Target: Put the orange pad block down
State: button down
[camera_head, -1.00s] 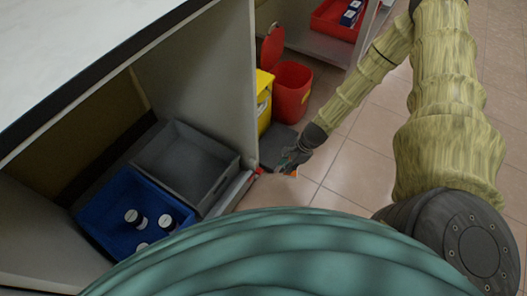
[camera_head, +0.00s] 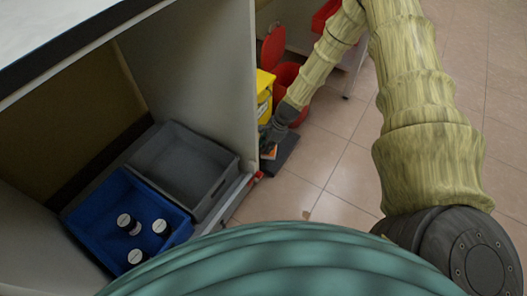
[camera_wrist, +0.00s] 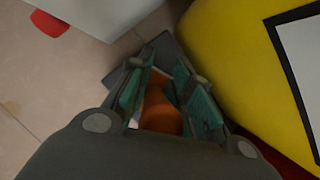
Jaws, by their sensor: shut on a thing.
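The orange pad block (camera_head: 270,154) is low down by the cabinet's side, partly hidden by my gripper (camera_head: 267,142). In the wrist view the orange block (camera_wrist: 160,108) sits between the two teal-padded fingers of my gripper (camera_wrist: 166,85), which is shut on it. A dark grey slab (camera_head: 284,157) lies flat on the floor under and just right of my gripper. Its grey edge shows beyond the fingertips in the wrist view (camera_wrist: 169,48). I cannot tell whether the block touches the slab.
A yellow bin (camera_head: 264,88) stands close beside my gripper, and fills the right of the wrist view (camera_wrist: 235,60). A red bin (camera_head: 286,76) stands behind. The open cabinet holds a grey crate (camera_head: 228,188) and a blue crate (camera_head: 78,228) with bottles. Tiled floor is clear on the right.

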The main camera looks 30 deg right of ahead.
jog(key=shift+w+a+f, duration=0.1)
jog(key=shift+w, duration=0.3)
jog(key=shift+f+b, duration=1.4)
jog(key=shift+f, duration=0.3)
jog(key=shift+f, duration=0.15)
jog(key=c, duration=1.3)
grip_release()
jog(key=p+v, duration=0.5)
jog(key=v, duration=0.7)
jog(key=shift+p, duration=0.3)
